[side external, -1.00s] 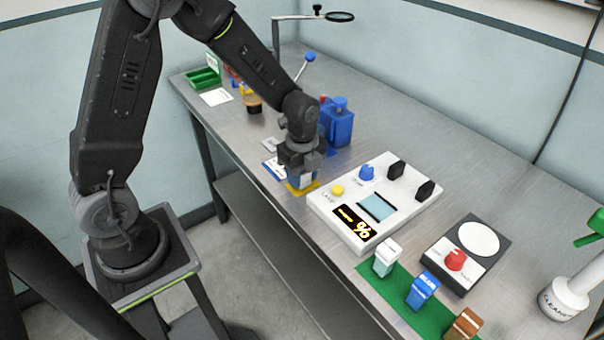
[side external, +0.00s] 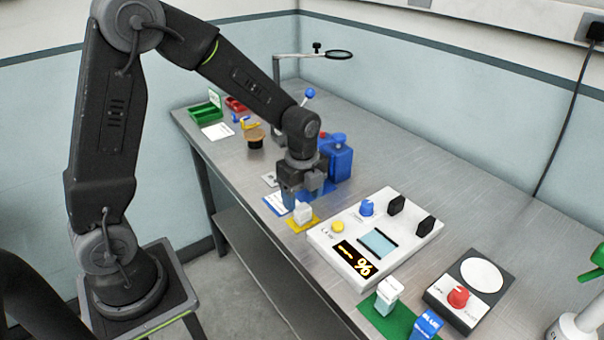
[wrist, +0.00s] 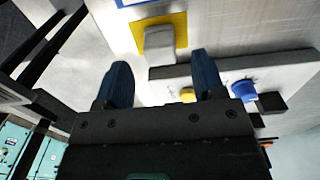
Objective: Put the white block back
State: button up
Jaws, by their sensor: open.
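A small white block (side external: 303,212) stands on a yellow pad (side external: 299,225) at the near edge of the bench. In the wrist view the white block (wrist: 159,42) sits on the yellow pad (wrist: 178,22), just beyond my fingertips. My gripper (side external: 295,198) is open, behind and slightly left of the block. In the wrist view my gripper (wrist: 161,62) has its two blue-grey fingers spread with nothing between them. Another block with a white top (side external: 388,292) stands on the green mat (side external: 398,322), at the lower right.
A white control panel (side external: 330,243) with knobs and a screen lies right of the yellow pad. A blue container (side external: 338,160) stands behind my gripper. A blue block (side external: 427,324) is on the green mat. A dark device with a red knob (side external: 458,296) is at the right.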

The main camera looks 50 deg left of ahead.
aim_at(302, 206)
notch_tip(302, 206, up, 6)
jog(key=shift+r, duration=0.15)
jog(key=s+d+r+n+t, duration=0.1)
jog(key=s+r+n+t, duration=0.1)
jog(key=s+r+n, duration=0.3)
jog(key=s+d+r+n+t, duration=0.2)
jog(key=s+r+n, duration=0.3)
jog(key=s+n, duration=0.7)
jog(key=shift+d+n+t, duration=0.2)
jog(key=shift+n+t, duration=0.3)
jog(key=shift+t, duration=0.3)
dwell(0.9)
